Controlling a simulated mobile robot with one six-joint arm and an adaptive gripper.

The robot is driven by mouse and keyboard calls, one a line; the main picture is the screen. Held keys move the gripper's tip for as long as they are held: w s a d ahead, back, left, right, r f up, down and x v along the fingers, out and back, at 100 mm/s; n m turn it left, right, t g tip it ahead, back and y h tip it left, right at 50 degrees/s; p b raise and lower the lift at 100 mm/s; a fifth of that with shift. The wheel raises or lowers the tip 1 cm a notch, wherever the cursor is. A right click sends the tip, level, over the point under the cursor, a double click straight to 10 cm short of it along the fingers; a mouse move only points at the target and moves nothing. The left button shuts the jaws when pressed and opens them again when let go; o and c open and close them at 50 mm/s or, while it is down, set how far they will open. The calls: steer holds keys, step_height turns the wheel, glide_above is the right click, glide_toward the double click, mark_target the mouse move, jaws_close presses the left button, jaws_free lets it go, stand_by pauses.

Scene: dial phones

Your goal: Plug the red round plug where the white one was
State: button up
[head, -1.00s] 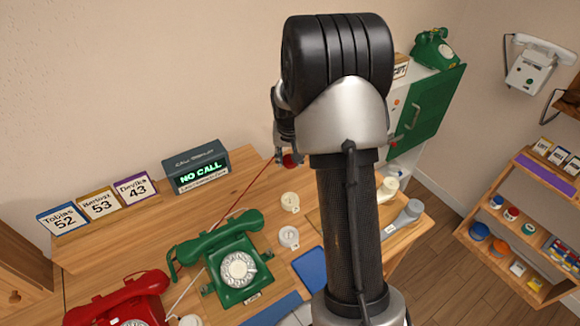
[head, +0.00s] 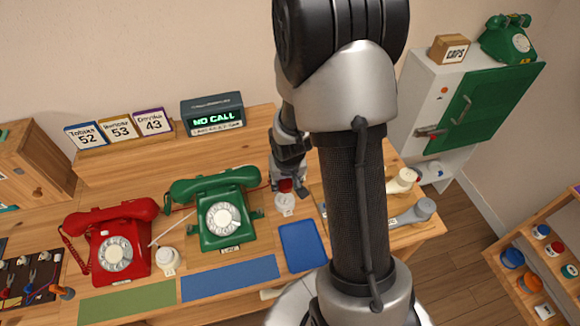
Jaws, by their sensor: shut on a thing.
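My gripper (head: 286,184) is in the middle of the head view, pointing down over the wooden desk. It is shut on the red round plug (head: 285,186), which is partly hidden by the fingers. A thin red cord runs from the plug to the left, towards the green dial phone (head: 232,181). Right under the plug is a round white socket-like piece (head: 284,206) on the desk; I cannot tell whether they touch. Another round white piece (head: 167,261) stands between the red phone (head: 117,241) and the green phone. A pale cord passes beside it. I cannot make out which piece is the white plug.
A blue tray (head: 302,246) lies just in front of the white piece under my gripper. A call display (head: 213,117) reading "NO CALL" and name cards (head: 121,130) stand behind. White (head: 404,181) and grey (head: 412,213) pieces are at the desk's right. A cabinet (head: 465,105) stands beyond.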

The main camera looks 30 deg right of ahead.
steer(key=shift+w+a+f+b, duration=0.1)
steer(key=shift+f+b, duration=0.6)
steer(key=shift+f, duration=0.15)
step_height(320, 180, down, 4)
steer(key=b, duration=0.3)
steer(key=shift+r, duration=0.1)
steer(key=shift+f+b, duration=0.7)
steer(key=shift+b, duration=0.45)
stand_by(0.7)
steer(key=shift+r, duration=0.1)
steer(key=o, duration=1)
steer(key=shift+r, duration=0.1)
steer(key=v, duration=1.2)
